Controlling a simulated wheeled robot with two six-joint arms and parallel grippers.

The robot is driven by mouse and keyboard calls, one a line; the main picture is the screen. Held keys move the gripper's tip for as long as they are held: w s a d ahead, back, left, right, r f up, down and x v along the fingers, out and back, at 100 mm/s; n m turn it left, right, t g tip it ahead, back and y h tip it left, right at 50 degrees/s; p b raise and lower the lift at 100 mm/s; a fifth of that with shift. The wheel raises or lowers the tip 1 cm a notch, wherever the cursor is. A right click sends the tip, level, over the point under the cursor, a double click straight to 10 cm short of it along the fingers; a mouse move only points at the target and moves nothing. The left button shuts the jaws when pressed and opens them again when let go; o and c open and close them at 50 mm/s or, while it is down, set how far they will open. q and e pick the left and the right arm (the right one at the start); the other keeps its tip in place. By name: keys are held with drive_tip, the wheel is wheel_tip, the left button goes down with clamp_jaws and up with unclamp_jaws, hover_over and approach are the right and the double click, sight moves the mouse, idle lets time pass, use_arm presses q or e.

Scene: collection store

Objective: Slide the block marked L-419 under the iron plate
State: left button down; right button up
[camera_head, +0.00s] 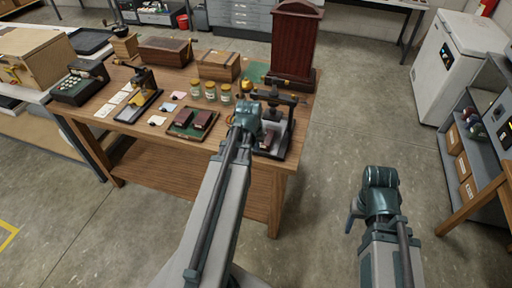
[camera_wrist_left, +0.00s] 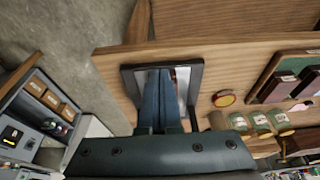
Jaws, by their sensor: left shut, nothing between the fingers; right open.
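A small black screw press (camera_head: 287,135) stands at the right end of the wooden table; its dark frame (camera_wrist_left: 127,84) surrounds my fingers in the left wrist view. I cannot make out the iron plate or the mark L-419. Two more dark red blocks (camera_head: 192,119) lie in a green-lined tray (camera_head: 171,130), also at right in the wrist view. My left gripper (camera_wrist_left: 162,90) is shut and empty, its fingertips over the press. My right gripper (camera_head: 372,190) is open, away from the table.
Several small jars (camera_head: 211,91) and a tall dark red case (camera_head: 295,45) stand behind the tray and press. Wooden boxes (camera_head: 218,66) are at the back. Open floor (camera_head: 350,120) lies right of the table, with a shelf (camera_head: 470,150) beyond.

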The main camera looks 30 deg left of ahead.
use_arm(q)
drive_tip(key=w+f+b, duration=0.2)
drive_tip(key=w+a+f+b, duration=0.1)
drive_tip(key=f+b, duration=0.1)
drive_tip(key=f, duration=0.1)
drive_tip(key=w+f+b, duration=0.2)
drive_tip(key=shift+w+a+f+b, duration=0.2)
drive_tip(key=shift+w+f+b, duration=0.1)
drive_tip(key=shift+w, duration=0.25)
drive_tip(key=w+a, duration=0.1)
drive_tip(key=w, duration=0.3)
drive_tip(key=w+a, duration=0.1)
drive_tip(key=w, duration=0.3)
drive_tip(key=w+a, duration=0.1)
drive_tip(key=w, duration=0.3)
drive_tip(key=shift+s, duration=0.1)
drive_tip(key=shift+d, duration=0.1)
